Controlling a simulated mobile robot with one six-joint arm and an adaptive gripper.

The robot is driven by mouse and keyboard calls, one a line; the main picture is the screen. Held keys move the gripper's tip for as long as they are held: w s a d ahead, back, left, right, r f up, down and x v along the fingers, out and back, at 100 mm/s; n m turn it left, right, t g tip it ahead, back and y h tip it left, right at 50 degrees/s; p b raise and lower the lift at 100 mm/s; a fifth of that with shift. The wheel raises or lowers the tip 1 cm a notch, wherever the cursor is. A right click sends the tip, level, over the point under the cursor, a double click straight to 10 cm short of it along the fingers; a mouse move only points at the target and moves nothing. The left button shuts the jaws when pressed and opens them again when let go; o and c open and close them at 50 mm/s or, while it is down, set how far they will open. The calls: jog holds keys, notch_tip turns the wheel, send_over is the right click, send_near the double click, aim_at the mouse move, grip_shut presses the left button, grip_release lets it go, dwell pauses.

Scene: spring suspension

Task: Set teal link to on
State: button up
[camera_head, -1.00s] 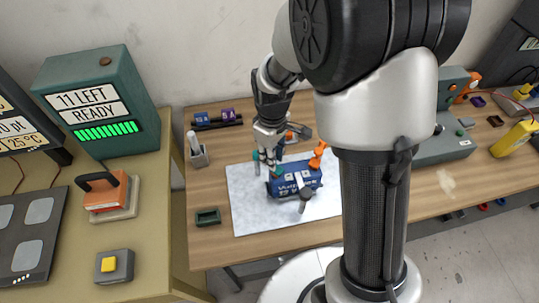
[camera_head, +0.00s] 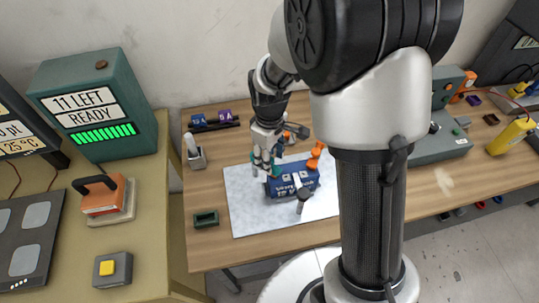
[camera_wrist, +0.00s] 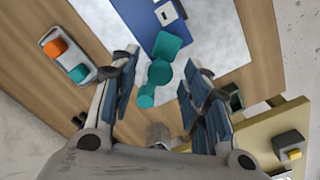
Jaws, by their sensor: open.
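The teal link (camera_wrist: 160,72) shows in the wrist view as a jointed teal piece with rounded ends, at the end of a dark blue block (camera_wrist: 165,30). My gripper (camera_wrist: 158,75) is open, with one finger on each side of the teal link and visible gaps to it. In the head view my gripper (camera_head: 264,166) points down at the left end of the blue block (camera_head: 297,181), which has white lettering and lies on a pale mat (camera_head: 241,214). There the fingers mostly hide the teal link. An orange link (camera_head: 315,157) stands at the block's right end.
A white tray (camera_wrist: 52,38) holds an orange and a teal piece. A small green tray (camera_head: 206,219) and a grey holder (camera_head: 196,158) stand left of the mat. A teal display box (camera_head: 98,106) reads "11 LEFT READY". A grey button box with yellow button (camera_head: 108,267) sits at front left.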

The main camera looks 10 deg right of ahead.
notch_tip(320, 180, up, 12)
dwell(0.6)
dwell(0.4)
jog(key=s+d+r+m+t, duration=0.1)
jog(key=s+r+m, duration=0.1)
jog(key=s, duration=0.4)
jog(key=s+d+r+m+t+b, duration=0.1)
jog(key=s+r+m+t, duration=0.1)
jog(key=s+m, duration=0.2)
jog(key=s+d+r+m+t, duration=0.1)
jog(key=s+r+m, duration=0.2)
jog(key=s, duration=0.7)
jog(key=shift+d+t+b, duration=0.3)
jog(key=shift+d, duration=0.05)
jog(key=shift+w, duration=0.1)
dwell(0.7)
